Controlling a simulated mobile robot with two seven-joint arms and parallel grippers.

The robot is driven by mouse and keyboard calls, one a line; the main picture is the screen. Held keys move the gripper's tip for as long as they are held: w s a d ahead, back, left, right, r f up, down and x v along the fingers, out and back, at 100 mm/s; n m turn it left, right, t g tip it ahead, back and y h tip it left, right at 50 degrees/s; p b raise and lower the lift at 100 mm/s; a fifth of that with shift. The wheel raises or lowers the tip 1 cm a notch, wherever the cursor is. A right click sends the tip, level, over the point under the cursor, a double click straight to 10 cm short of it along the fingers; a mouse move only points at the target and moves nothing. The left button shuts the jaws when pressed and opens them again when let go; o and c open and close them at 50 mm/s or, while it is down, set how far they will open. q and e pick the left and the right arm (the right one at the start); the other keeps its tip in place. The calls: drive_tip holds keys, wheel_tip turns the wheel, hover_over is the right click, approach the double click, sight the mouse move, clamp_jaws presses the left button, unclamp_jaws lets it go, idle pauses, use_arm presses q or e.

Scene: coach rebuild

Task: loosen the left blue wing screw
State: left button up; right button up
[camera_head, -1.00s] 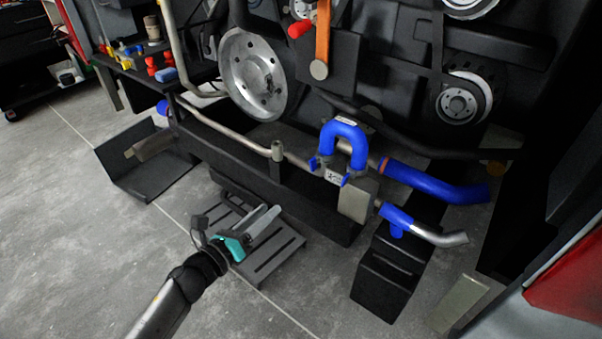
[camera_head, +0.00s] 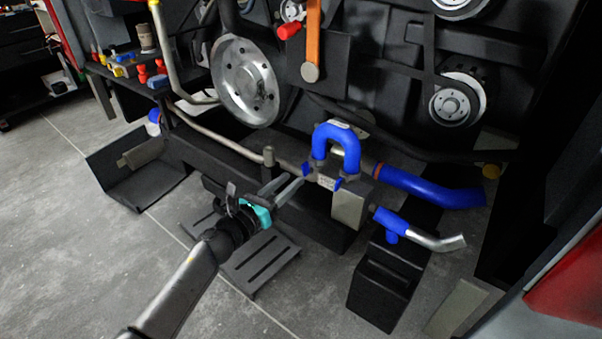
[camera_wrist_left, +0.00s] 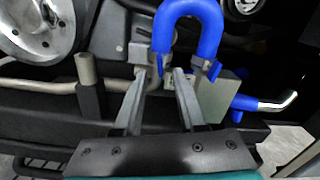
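The left blue wing screw (camera_head: 306,169) sits at the left foot of the blue U-shaped hose (camera_head: 337,137), on a grey fitting. In the wrist view only a small bit of blue shows there, between the fingertips. The right blue wing screw (camera_head: 338,184) is at the other foot; it also shows in the left wrist view (camera_wrist_left: 214,70), just right of the right finger. My left gripper (camera_head: 293,179) is open, its two grey fingers apart and pointing at the left screw from the front. In the wrist view the fingertips (camera_wrist_left: 160,74) lie below the hose's left foot. Contact cannot be told. My right gripper is not in view.
A metal block (camera_head: 349,209) stands right of the fitting. A blue hose (camera_head: 430,188) and a blue-and-metal pipe (camera_head: 405,225) run to the right. A metal post (camera_head: 268,156) rises left of my fingers. A slotted black step (camera_head: 262,262) lies below my gripper.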

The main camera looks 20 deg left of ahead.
sight(303, 170)
use_arm(q)
drive_tip(key=shift+b+x, duration=0.5)
drive_tip(key=shift+x, duration=2.1)
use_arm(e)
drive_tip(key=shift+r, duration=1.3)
use_arm(q)
drive_tip(key=shift+c, duration=0.3)
clamp_jaws()
